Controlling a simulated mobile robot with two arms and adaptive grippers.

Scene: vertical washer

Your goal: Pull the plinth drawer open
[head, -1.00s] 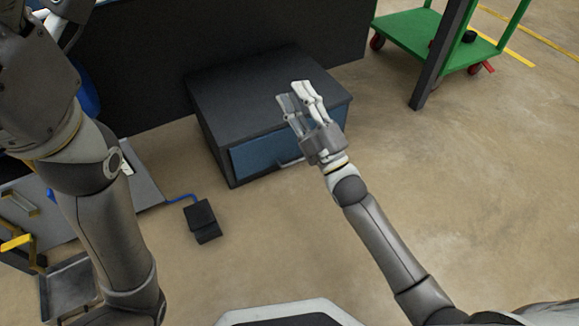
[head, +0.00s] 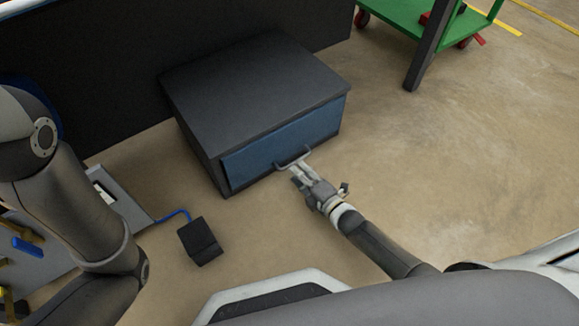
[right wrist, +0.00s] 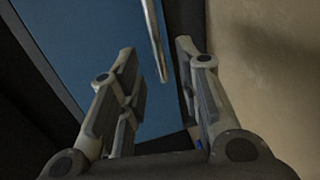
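The plinth (head: 250,85) is a dark box on the floor. Its blue drawer front (head: 255,155) looks closed and carries a grey bar handle (head: 293,159). My right gripper (head: 299,174) is low in front of the drawer, with its fingertips close to the handle. In the right wrist view the gripper (right wrist: 158,75) is open, and the handle (right wrist: 155,40) runs into the gap between its fingers from above. The drawer front (right wrist: 110,50) lies behind the fingers. I cannot tell whether a finger touches the handle. My left gripper is out of the head view; only its arm shows.
A black foot pedal (head: 200,241) with a blue cable lies on the floor left of my right gripper. A green cart (head: 410,15) and a dark post (head: 430,50) stand at the back right.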

